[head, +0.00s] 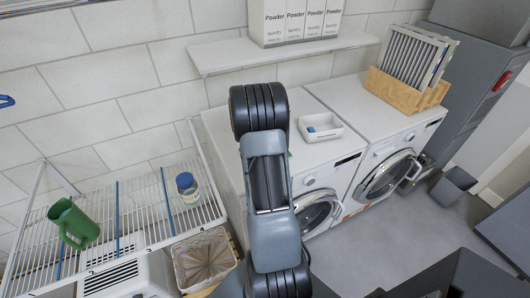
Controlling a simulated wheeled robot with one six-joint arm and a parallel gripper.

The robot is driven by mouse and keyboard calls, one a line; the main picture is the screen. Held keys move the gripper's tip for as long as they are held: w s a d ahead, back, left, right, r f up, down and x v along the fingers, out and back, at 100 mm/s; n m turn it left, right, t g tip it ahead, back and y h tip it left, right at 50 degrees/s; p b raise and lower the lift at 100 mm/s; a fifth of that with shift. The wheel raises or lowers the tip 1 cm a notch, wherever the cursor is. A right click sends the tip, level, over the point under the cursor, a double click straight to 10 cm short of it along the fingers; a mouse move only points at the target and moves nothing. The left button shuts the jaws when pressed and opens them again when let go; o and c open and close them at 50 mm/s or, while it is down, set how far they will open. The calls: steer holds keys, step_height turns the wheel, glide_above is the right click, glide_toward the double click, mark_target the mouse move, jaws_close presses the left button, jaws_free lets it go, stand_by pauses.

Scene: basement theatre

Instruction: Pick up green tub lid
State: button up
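I see no whole green tub lid. A tiny sliver of green (290,154) shows at the right edge of my arm, over the left washing machine's top; the rest is hidden behind my arm and I cannot tell what it is. A clear tub with a blue lid (187,187) stands on the same shelf, right of the jug. My arm rises through the middle of the view. My gripper does not show, so I cannot see its fingers or whether it holds anything.
Two white washing machines (341,94) stand side by side. A small white tray (320,127) and a wooden crate of panels (401,89) sit on them. A wall shelf (225,56) with powder boxes (295,20) hangs above. A wicker basket (204,260) is below the wire shelf.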

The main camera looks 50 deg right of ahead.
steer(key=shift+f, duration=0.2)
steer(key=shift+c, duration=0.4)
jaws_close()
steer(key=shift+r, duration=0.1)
